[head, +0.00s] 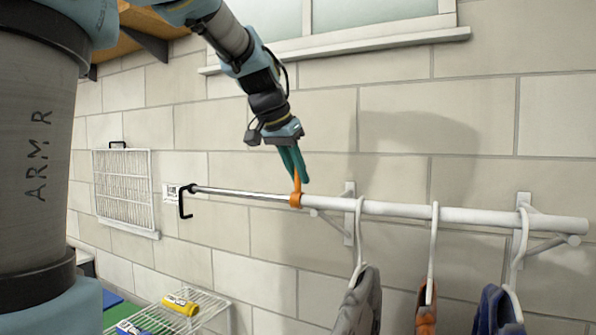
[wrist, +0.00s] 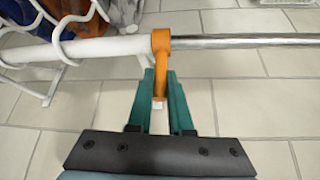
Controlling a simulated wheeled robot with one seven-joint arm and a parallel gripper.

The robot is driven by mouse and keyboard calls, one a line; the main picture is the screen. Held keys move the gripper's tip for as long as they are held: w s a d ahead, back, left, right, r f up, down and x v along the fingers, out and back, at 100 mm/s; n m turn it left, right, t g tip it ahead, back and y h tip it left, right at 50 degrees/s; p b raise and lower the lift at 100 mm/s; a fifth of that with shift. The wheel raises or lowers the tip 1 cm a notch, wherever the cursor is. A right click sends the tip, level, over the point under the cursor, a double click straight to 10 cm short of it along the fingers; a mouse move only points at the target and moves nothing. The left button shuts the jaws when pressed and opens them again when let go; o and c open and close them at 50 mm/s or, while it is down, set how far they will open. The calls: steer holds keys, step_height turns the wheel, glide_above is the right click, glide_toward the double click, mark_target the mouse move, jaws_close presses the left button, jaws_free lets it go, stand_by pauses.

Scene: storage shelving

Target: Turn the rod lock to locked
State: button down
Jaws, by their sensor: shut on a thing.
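The rod lock is an orange collar with a lever (head: 296,199) where the thick white tube meets the thin chrome rod (head: 240,193). In the head view its lever points up from the collar. My gripper (head: 293,165) comes down from above, its green fingers shut on the lever. In the wrist view the orange lock (wrist: 160,46) sits around the rod, and its lever reaches between the two green fingers of my gripper (wrist: 161,90). The fingers partly hide the lever in the head view.
The white tube (head: 465,214) is fixed to the wall by brackets and carries white hangers with clothes (head: 360,300) on the right. A black hook (head: 183,203) is at the rod's left end. A wire shelf (head: 205,305) with a yellow item stands below left. A window sill (head: 345,46) is above.

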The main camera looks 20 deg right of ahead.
steer(key=shift+f, duration=0.1)
steer(key=c, duration=0.8)
jaws_free()
steer(key=shift+c, duration=0.2)
steer(key=b+v, duration=0.3)
steer(key=v, duration=0.8)
steer(key=shift+w, duration=0.15)
